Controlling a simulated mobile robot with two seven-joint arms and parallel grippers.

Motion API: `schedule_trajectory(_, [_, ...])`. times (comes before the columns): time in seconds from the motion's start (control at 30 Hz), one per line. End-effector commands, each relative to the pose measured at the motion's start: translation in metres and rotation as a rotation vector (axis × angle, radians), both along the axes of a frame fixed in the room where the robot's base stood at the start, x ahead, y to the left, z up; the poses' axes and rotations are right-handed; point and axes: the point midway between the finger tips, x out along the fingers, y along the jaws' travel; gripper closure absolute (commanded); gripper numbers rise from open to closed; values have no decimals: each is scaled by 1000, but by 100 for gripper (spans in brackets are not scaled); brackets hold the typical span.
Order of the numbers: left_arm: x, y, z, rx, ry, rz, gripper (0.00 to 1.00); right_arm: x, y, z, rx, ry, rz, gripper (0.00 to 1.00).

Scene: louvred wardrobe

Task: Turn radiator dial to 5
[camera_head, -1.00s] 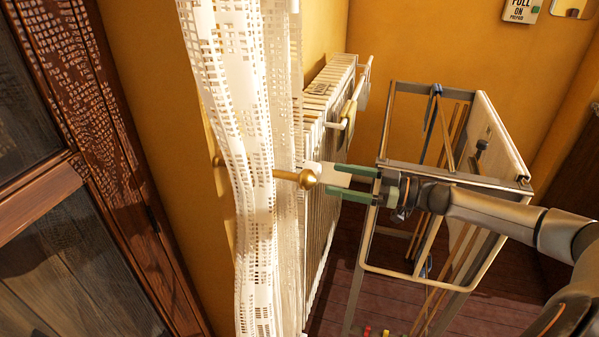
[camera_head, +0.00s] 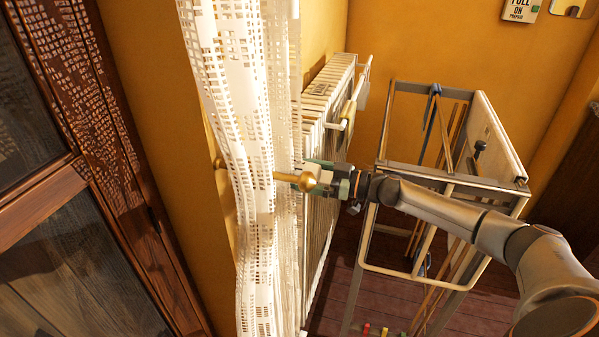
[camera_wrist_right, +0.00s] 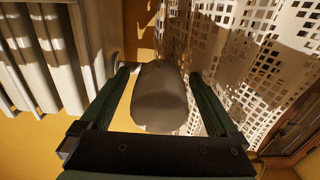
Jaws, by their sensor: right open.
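The radiator dial (camera_wrist_right: 158,97) is a rounded, shaded grey-brown knob in the right wrist view. It sits between the two green fingers of my right gripper (camera_wrist_right: 160,92). The fingers are open, with a visible gap on each side of the knob. In the head view my right gripper (camera_head: 322,176) reaches in from the right beside the white radiator (camera_head: 325,95). The dial is mostly hidden there by the gripper and a brass ball-ended rod (camera_head: 305,180). I cannot read any number on the dial. My left gripper is not in view.
A white perforated curtain (camera_head: 255,150) hangs left of the gripper, close to the fingertips. A metal-framed rack (camera_head: 450,185) with sticks in it stands right, under my right arm. Yellow wall (camera_head: 430,40) lies behind.

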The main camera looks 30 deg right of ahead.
Motion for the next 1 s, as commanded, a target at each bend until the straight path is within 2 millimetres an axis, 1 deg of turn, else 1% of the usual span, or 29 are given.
schedule_trajectory(0.1, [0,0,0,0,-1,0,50,0,0,0,0,0,0,5])
schedule_trajectory(0.83, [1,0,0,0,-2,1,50,-1,0,-1,0,0,1,87])
schedule_trajectory(0.87, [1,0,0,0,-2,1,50,-1,0,-1,0,0,1,89])
schedule_trajectory(1.0, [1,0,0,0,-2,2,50,-1,0,-1,-5,-4,1,89])
